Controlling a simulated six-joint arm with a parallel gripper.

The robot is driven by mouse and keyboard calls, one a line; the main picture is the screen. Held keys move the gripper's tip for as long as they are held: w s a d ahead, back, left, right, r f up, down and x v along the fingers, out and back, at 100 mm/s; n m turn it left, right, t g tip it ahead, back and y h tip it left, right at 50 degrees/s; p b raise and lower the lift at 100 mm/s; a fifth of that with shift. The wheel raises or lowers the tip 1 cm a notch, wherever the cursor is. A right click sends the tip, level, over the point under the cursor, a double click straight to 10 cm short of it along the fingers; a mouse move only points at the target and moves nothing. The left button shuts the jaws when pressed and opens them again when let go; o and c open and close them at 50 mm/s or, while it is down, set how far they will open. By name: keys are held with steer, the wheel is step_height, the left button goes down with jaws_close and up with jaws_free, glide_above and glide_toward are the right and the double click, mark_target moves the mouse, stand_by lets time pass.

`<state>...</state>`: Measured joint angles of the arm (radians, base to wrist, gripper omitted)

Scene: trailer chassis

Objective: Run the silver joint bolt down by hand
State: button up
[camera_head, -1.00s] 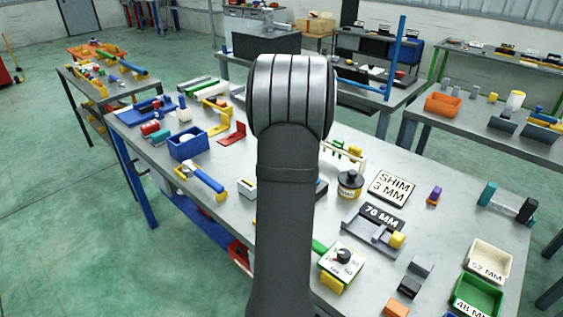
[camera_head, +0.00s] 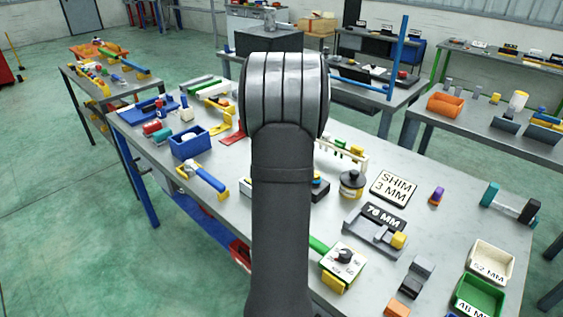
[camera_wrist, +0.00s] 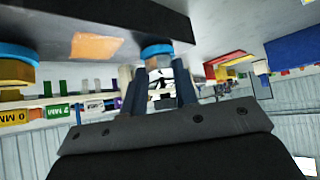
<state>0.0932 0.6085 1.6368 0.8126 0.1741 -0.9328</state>
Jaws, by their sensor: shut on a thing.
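In the wrist view my gripper (camera_wrist: 158,92) is shut on a silver-white part between its two dark fingers, which I take to be the silver joint bolt (camera_wrist: 160,76). The bolt's end meets a blue ring (camera_wrist: 156,50) on the underside of a dark beam (camera_wrist: 100,22). How far it is seated cannot be seen. A second blue ring (camera_wrist: 14,52) with a yellow part (camera_wrist: 14,72) sits at the left. In the head view my arm hides the gripper and the bolt.
An orange patch (camera_wrist: 95,46) lies on the beam between the rings. In the head view the grey bench (camera_head: 350,150) holds a blue bin (camera_head: 190,145), a black-knobbed dial block (camera_head: 342,262), a shim sign (camera_head: 394,188) and bins at the right.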

steer(key=shift+w+r, duration=0.1)
steer(key=shift+r, duration=0.1)
steer(key=o, duration=1)
steer(key=shift+c, duration=0.2)
steer(key=shift+o, duration=0.2)
steer(key=shift+f, duration=0.1)
steer(key=v, duration=1.7)
steer(key=shift+s+r, duration=0.2)
steer(key=shift+s, duration=0.05)
